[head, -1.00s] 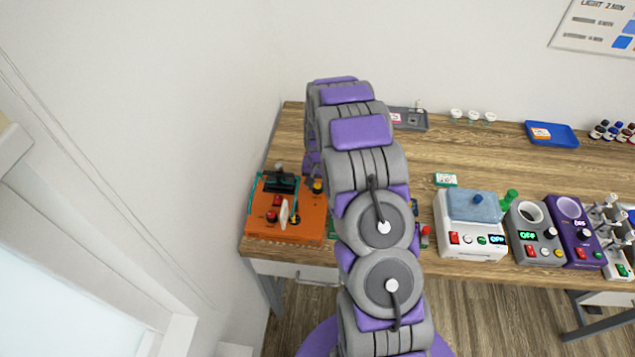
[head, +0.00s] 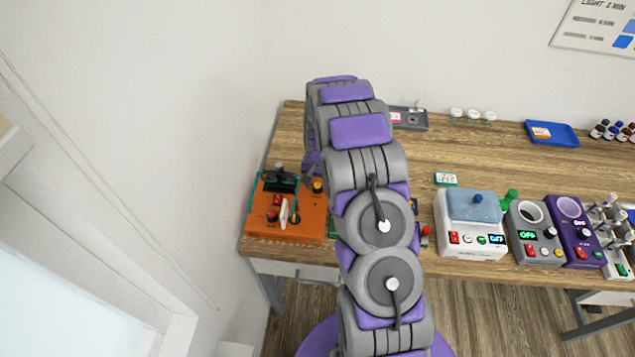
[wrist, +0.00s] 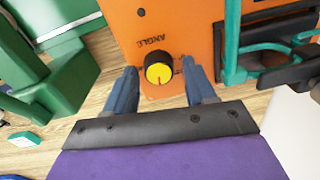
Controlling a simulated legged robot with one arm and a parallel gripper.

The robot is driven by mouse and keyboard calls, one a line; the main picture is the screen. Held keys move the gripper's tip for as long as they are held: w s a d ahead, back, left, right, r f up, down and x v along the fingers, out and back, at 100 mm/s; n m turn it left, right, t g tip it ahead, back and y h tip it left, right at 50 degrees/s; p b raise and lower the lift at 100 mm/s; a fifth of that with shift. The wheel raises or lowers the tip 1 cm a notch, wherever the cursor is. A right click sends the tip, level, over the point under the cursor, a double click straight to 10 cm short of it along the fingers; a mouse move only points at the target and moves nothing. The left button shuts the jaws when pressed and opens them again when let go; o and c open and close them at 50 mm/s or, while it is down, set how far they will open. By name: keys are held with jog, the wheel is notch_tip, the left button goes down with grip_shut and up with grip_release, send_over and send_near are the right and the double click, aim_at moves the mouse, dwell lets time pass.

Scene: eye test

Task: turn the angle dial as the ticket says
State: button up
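The angle dial (wrist: 158,70) is a black knob with a yellow cap, on an orange panel marked ANGLE in the wrist view. A dark line on the cap points toward the bottom of the picture. My gripper (wrist: 159,66) is open, its blue fingertips on either side of the dial with a gap on each side. In the head view the dial (head: 317,187) is on the orange machine (head: 290,229), and my arm hides most of the gripper. A small white-and-green card (head: 446,179), perhaps the ticket, lies on the table; its text is unreadable.
A teal frame (wrist: 233,45) and black lever parts stand right of the dial in the wrist view. A green device (wrist: 55,80) is at the left. In the head view, a white device (head: 470,240) and others line the table's front right.

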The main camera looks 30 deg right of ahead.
aim_at(319, 185)
jog(key=r, duration=1.7)
jog(key=shift+s+d+r, duration=0.15)
jog(key=shift+s+d, duration=0.05)
jog(key=shift+d, duration=0.05)
jog(key=s+a+r+n+b, duration=0.2)
jog(key=s+a+r, duration=0.3)
jog(key=s+a, duration=0.4)
jog(key=s+a+n+b, duration=0.1)
jog(key=s+a+n, duration=0.1)
jog(key=s, duration=0.8)
jog(key=s+a+n+g+b, duration=0.1)
jog(key=s+a+n+b, duration=0.1)
jog(key=s, duration=0.8)
jog(key=s+a+f+n+g+b, duration=0.1)
jog(key=s+a, duration=0.3)
jog(key=s, duration=0.6)
jog(key=shift+s+n+b, duration=0.35)
jog(key=shift+n, duration=0.15)
jog(key=shift+w, duration=0.1)
